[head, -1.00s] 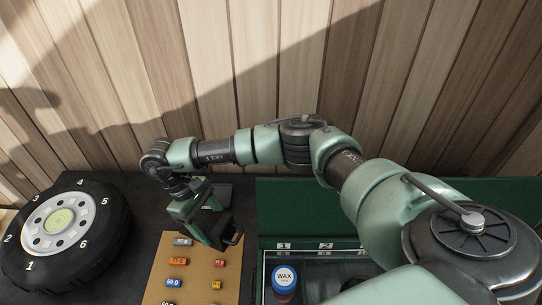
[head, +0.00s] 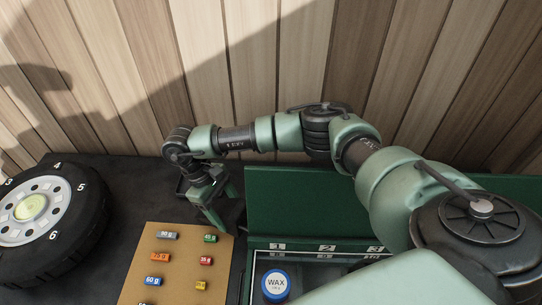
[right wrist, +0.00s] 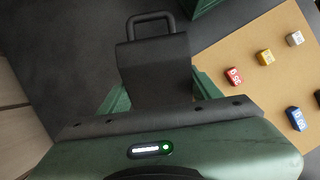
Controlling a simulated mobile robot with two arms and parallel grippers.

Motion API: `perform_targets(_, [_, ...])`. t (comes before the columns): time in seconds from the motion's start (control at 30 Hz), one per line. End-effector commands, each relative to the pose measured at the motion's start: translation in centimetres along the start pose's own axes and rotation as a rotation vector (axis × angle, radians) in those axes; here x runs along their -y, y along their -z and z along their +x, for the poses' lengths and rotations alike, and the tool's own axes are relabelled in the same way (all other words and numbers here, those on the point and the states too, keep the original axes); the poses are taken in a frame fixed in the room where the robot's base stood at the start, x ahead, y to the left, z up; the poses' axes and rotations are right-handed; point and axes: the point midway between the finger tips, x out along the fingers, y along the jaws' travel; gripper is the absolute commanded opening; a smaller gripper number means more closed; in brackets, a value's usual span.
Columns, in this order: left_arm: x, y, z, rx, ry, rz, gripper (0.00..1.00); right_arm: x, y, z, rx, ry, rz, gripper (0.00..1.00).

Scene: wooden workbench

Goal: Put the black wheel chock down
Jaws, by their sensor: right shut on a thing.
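The black wheel chock (right wrist: 153,65) shows in the right wrist view as a dark block with a loop handle. It sits between the green fingers of my right gripper, which is shut on it. In the head view my right gripper (head: 217,200) points down over the dark bench top, behind the tan board and left of the green case. The chock is hard to make out there against the dark surface. I cannot tell whether its underside touches the bench. My left gripper is not in view.
The tan board (head: 183,262) with several small coloured weights lies just in front of the gripper. The green case (head: 310,205) with a wax tin (head: 276,284) stands to the right. A wheel (head: 85,215) lies at left. Dark bench top (head: 125,185) between is clear.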

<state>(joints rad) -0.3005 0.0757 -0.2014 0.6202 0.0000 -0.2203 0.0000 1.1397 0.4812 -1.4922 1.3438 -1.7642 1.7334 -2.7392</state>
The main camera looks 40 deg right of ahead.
Motion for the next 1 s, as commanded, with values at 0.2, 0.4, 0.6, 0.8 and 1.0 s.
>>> perform_targets(0.2, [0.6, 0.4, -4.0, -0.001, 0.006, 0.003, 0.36, -2.3, -5.5, 1.3, 0.004, 0.002, 0.003, 0.00])
perform_targets(0.4, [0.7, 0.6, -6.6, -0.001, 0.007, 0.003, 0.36, -4.3, -10.0, 3.2, 0.004, 0.001, 0.003, 0.00])
perform_targets(0.6, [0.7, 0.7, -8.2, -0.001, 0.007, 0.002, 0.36, -5.7, -12.9, 4.8, 0.000, 0.001, 0.001, 0.00])
perform_targets(0.8, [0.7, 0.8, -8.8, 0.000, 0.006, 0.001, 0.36, -6.0, -13.4, 5.8, 0.001, 0.002, 0.001, 0.00])
perform_targets(1.0, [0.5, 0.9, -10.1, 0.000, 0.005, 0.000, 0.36, -5.9, -12.5, 8.1, 0.002, 0.002, 0.001, 0.00])
